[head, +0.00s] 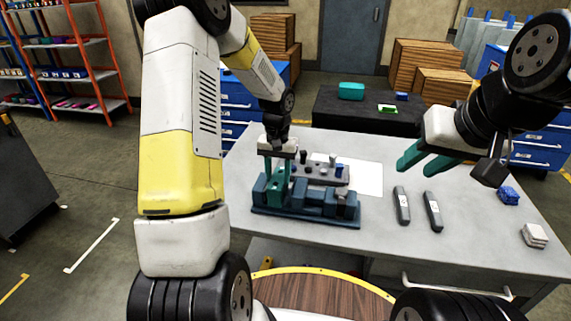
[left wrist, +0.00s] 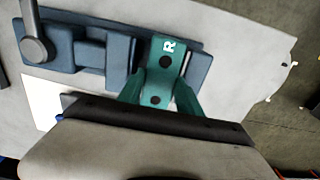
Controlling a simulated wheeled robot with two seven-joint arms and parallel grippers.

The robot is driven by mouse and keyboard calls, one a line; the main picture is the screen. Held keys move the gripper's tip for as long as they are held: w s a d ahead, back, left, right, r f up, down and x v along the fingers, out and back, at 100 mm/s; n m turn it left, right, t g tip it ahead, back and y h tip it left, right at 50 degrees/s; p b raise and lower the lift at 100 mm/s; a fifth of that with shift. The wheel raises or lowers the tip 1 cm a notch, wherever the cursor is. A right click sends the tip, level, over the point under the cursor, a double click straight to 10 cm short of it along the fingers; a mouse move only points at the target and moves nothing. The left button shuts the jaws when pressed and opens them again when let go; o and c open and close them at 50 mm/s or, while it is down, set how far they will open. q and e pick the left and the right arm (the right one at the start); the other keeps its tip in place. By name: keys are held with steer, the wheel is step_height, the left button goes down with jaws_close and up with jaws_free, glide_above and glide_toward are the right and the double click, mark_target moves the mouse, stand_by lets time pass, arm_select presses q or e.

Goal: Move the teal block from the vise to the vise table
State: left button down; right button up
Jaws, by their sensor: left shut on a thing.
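The teal block (left wrist: 165,65), marked with a white R and dark holes, sits at the blue vise (head: 315,207), between its jaws. The vise shows in the left wrist view too (left wrist: 90,50). My left gripper (head: 278,176) comes down from above and is shut on the block, one teal finger on each side; its fingers also show in the left wrist view (left wrist: 160,92). Whether the block touches the vise floor is hidden. The vise stands on the grey vise table (head: 375,255). My right gripper (head: 424,163) is open and empty above the table's right half.
A grey fixture with several pegs (head: 322,172) stands behind the vise, by a white sheet (head: 368,180). Two dark tools (head: 402,206) lie right of the vise. A blue piece (head: 508,195) and a pale stack (head: 535,235) lie far right. The table's front middle is bare.

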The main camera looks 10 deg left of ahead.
mark_target(279, 178)
arm_select(q)
steer(key=shift+d+r, duration=0.15)
steer(key=shift+r, duration=3.05)
